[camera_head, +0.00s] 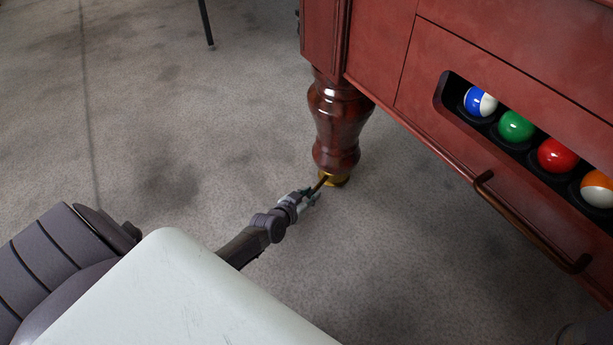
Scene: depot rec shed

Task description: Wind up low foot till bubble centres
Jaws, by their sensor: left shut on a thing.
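The pool table's turned wooden leg (337,120) stands on a brass foot (335,179) on the grey floor. My left gripper (309,195) is low by the floor, just left of and in front of the foot. It is shut on a thin dark bar (320,184) whose far end reaches the foot. Whether the bar is fitted in the foot or only touches it I cannot tell. No bubble level shows in this view. My right gripper is not in view.
The red table body (430,110) overhangs the leg on the right. Its front has a ball slot with several balls, including a green one (516,126), and a protruding bar handle (525,225). A thin black leg (206,22) stands at the back. The floor at left is clear.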

